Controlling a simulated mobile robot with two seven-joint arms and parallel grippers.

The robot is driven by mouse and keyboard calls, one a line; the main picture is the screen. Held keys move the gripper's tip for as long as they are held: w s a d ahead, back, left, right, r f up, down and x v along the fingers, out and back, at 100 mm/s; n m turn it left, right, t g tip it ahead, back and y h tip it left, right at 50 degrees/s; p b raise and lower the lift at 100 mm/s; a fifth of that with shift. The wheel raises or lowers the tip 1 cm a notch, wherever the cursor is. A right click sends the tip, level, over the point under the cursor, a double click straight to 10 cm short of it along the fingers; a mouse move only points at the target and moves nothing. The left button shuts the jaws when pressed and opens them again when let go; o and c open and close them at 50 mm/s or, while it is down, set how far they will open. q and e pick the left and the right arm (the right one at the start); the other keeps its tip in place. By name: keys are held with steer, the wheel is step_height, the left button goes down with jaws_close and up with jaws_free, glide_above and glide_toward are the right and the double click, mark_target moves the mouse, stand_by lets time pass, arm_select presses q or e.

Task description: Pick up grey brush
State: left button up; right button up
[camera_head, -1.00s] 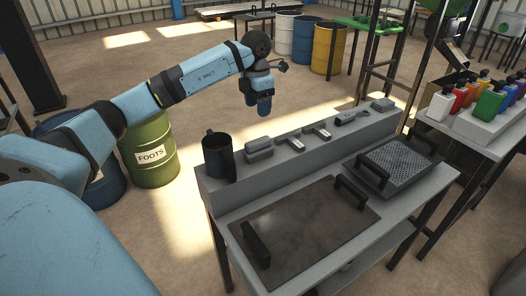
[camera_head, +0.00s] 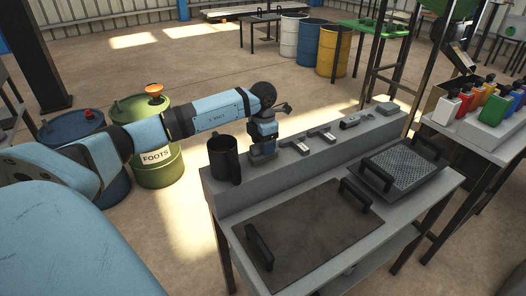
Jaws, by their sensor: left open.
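A grey block-shaped item, which looks like the grey brush (camera_head: 262,157), lies on the raised grey ledge (camera_head: 228,199) just right of a dark mug (camera_head: 223,158). My left gripper (camera_head: 263,146) is pointing down right over this item, with its fingertips at or close to its top. The gripper is open and hides part of the item. I cannot tell whether the fingers touch it. My right gripper is not in view.
Small metal tools (camera_head: 321,134) lie along the ledge to the right, with another grey block (camera_head: 387,108) at the far end. A dark plate with handles (camera_head: 310,222) and a perforated tray (camera_head: 401,166) lie on the lower bench. Drums stand behind my left arm.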

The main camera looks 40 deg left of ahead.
arm_select(q)
steer(key=shift+f, duration=0.45)
steer(key=c, duration=0.8)
steer(key=shift+o, duration=0.2)
steer(key=shift+r, duration=0.15)
step_height(320, 180, up, 20)
